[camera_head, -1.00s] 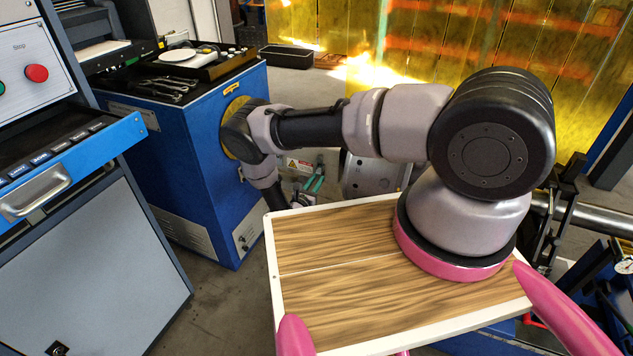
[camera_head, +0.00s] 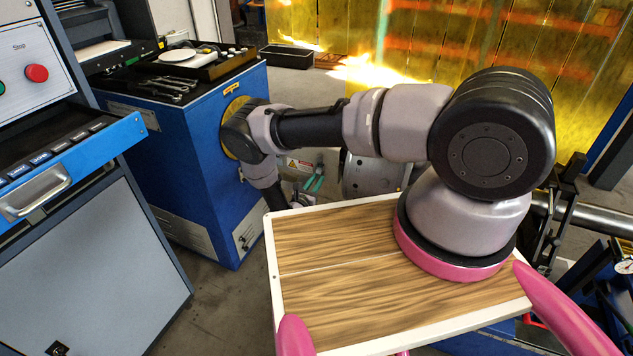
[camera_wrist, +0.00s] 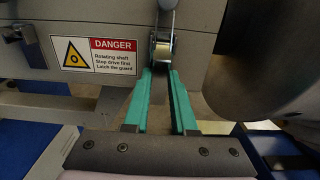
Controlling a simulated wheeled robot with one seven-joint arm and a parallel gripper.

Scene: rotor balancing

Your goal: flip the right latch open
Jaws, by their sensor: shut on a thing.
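The right latch (camera_wrist: 162,46) is a narrow metal lever with a pale roller-like part, on the grey guard at the top centre of the wrist view. My gripper (camera_wrist: 160,74) has two teal fingers that close in on the latch's lower end, and it is shut on it. The fingertips hide part of the latch. In the head view my teal fingers (camera_head: 315,181) show small beside the machine, and the latch cannot be made out there. A second latch (camera_wrist: 26,36) sits at the far left of the wrist view.
A danger label (camera_wrist: 98,54) is on the guard, left of my fingers. A large rounded grey metal part (camera_wrist: 262,62) stands close on the right. The blue cabinet (camera_head: 215,170) with tools on top stands left of my forearm.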

